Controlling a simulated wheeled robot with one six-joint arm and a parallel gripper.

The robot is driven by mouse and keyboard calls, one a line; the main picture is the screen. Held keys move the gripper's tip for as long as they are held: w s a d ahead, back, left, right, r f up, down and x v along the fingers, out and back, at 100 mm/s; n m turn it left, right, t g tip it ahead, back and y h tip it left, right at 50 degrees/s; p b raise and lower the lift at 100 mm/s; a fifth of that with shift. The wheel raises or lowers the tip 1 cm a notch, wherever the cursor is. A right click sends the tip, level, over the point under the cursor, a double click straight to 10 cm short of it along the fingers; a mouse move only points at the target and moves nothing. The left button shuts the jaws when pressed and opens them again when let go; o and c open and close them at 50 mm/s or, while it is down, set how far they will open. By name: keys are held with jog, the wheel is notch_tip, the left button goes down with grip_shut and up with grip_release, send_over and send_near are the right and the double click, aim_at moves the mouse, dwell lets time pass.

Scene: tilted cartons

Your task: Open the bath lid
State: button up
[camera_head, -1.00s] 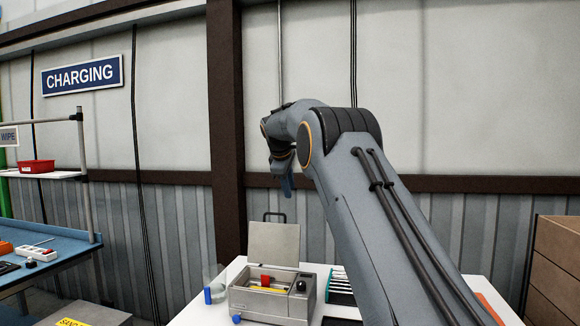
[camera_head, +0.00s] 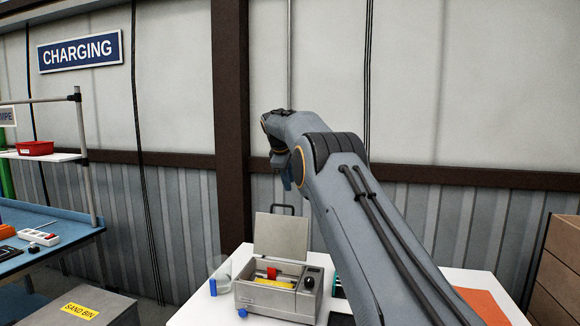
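The bath is a grey box (camera_head: 262,300) on a white table, with a dark round knob at its right. Its grey lid (camera_head: 282,236) stands raised and upright at the back, with a dark handle (camera_head: 282,209) at its top edge. The inside is uncovered and shows a red piece (camera_head: 272,273) and yellow parts. My gripper (camera_head: 287,182) hangs at the end of the arm, above the lid in the picture and apart from it. My arm partly hides it, and its opening cannot be made out.
A clear beaker with a blue part (camera_head: 213,287) stands left of the bath. An orange sheet (camera_head: 484,305) lies at the table's right. A sand bin (camera_head: 100,309), blue workbench (camera_head: 60,240) and wooden crates (camera_head: 560,270) stand around. The wall is behind.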

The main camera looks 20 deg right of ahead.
jog(key=s+r, duration=0.3)
jog(key=r, duration=0.3)
jog(key=s+a+f+m+g+y+b, duration=0.1)
jog(key=s+a+f+m+b, duration=0.15)
jog(key=s+f, duration=0.65)
jog(key=s+a+f+m+g+y+b, duration=0.1)
jog(key=s+a+f+m+b, duration=0.15)
jog(key=s+f, duration=0.55)
jog(key=s+a+f+m+b, duration=0.1)
jog(key=s+f+m+b, duration=0.1)
jog(key=s+f, duration=0.5)
jog(key=s+a+f+m+g+y+b, duration=0.1)
jog(key=s+f, duration=0.6)
jog(key=s, duration=0.8)
jog(key=s+a+f+m+g+b, duration=0.1)
jog(key=s+a+f+m+b, duration=0.1)
jog(key=s+f, duration=0.5)
jog(key=s+m+b, duration=0.1)
jog(key=s, duration=0.4)
jog(key=shift+a+f, duration=0.2)
jog(key=shift+a, duration=0.1)
jog(key=shift+o, duration=0.5)
jog(key=shift+s+a, duration=0.1)
jog(key=shift+s, duration=0.05)
